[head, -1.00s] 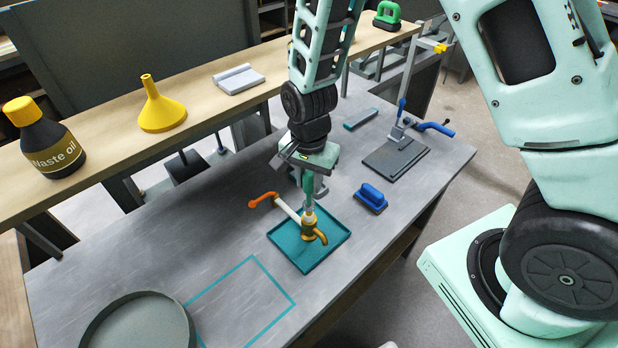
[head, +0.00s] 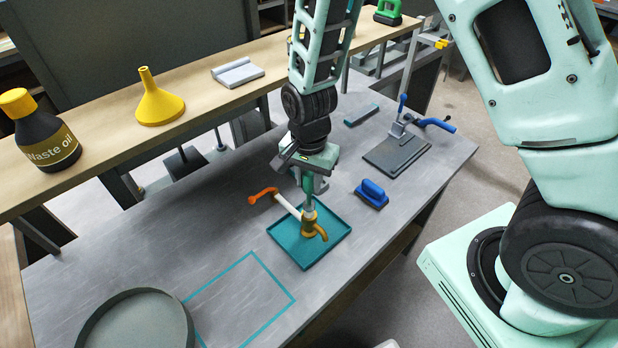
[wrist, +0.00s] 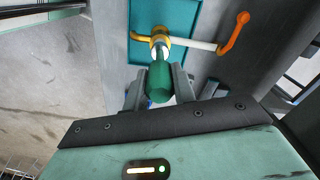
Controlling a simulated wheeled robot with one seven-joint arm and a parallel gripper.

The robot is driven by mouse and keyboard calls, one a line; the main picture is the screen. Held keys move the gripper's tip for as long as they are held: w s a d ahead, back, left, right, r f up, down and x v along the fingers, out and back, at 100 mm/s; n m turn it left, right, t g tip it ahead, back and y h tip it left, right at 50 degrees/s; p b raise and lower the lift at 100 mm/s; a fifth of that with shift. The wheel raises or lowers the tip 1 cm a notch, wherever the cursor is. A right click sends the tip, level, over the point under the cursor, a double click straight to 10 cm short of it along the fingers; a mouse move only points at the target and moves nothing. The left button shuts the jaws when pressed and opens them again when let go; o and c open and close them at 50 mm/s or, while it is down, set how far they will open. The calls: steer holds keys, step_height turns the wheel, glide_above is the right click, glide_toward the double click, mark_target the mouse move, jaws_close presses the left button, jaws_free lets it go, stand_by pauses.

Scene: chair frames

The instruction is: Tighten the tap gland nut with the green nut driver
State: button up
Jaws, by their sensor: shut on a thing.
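My gripper (head: 309,182) is shut on the green nut driver (head: 308,184), which hangs upright below it. In the wrist view the driver's green handle (wrist: 159,82) sits between the fingers. The driver's lower end is at the top of the brass tap (head: 314,228), where the gland nut is; the nut itself is hidden, so I cannot tell whether it is seated. The tap stands in a teal tray (head: 307,259). A white rod with an orange handle (head: 263,194) reaches out from the tap; in the wrist view the orange handle (wrist: 235,32) is at upper right.
A blue-handled block (head: 371,194) lies right of the tray. A grey clamp fixture (head: 397,153) stands at the back right. A round grey pan (head: 135,325) and a teal outlined square (head: 240,300) are at front left. The shelf holds a yellow funnel (head: 158,103) and a waste oil bottle (head: 45,138).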

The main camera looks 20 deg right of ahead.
steer(key=shift+m, duration=0.7)
step_height(320, 180, up, 5)
steer(key=p, duration=0.4)
steer(key=shift+f, duration=0.25)
